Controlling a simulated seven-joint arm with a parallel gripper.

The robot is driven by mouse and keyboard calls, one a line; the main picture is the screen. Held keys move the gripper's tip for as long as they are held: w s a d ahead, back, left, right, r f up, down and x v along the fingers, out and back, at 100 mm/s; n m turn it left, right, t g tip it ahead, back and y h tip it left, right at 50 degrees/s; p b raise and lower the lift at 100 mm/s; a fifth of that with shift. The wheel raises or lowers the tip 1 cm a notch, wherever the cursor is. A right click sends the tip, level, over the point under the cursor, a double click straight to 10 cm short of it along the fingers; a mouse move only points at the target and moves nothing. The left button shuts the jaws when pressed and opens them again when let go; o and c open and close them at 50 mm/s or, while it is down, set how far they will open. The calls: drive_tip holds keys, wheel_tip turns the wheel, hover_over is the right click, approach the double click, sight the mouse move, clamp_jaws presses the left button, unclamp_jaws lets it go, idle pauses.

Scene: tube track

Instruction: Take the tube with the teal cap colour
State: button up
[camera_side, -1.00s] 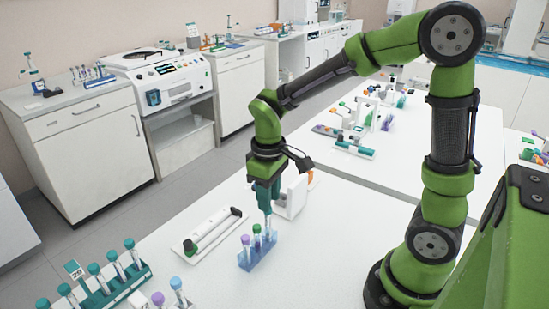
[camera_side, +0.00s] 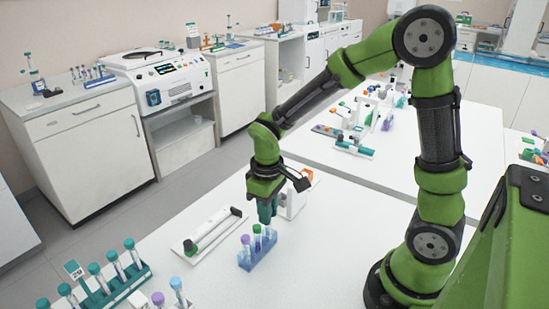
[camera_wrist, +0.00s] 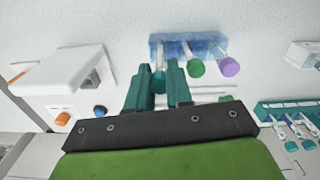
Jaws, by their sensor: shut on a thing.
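My gripper (camera_side: 267,218) is down at the far right end of a small blue rack (camera_side: 258,255), its teal fingers (camera_wrist: 159,85) shut around the top of a tube. The teal-capped tube (camera_wrist: 159,82) shows between the fingers in the wrist view, its cap partly hidden. In the side view the tube's lower part (camera_side: 267,233) appears to be still in the rack. A green-capped tube (camera_side: 257,229) and a purple-capped tube (camera_side: 245,240) stand beside it in the same rack, close to the fingers.
A teal rack (camera_side: 128,290) with several teal-capped tubes stands at the front left. A white tray (camera_side: 208,236) with a green-and-black item lies left of the blue rack. A white device (camera_side: 291,203) stands just behind my gripper. The table right of the rack is clear.

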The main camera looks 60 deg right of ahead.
drive_tip(key=shift+r, duration=0.1)
wheel_tip(320, 180, up, 10)
drive_tip(key=shift+f, duration=0.1)
idle(0.3)
drive_tip(key=shift+d, duration=0.1)
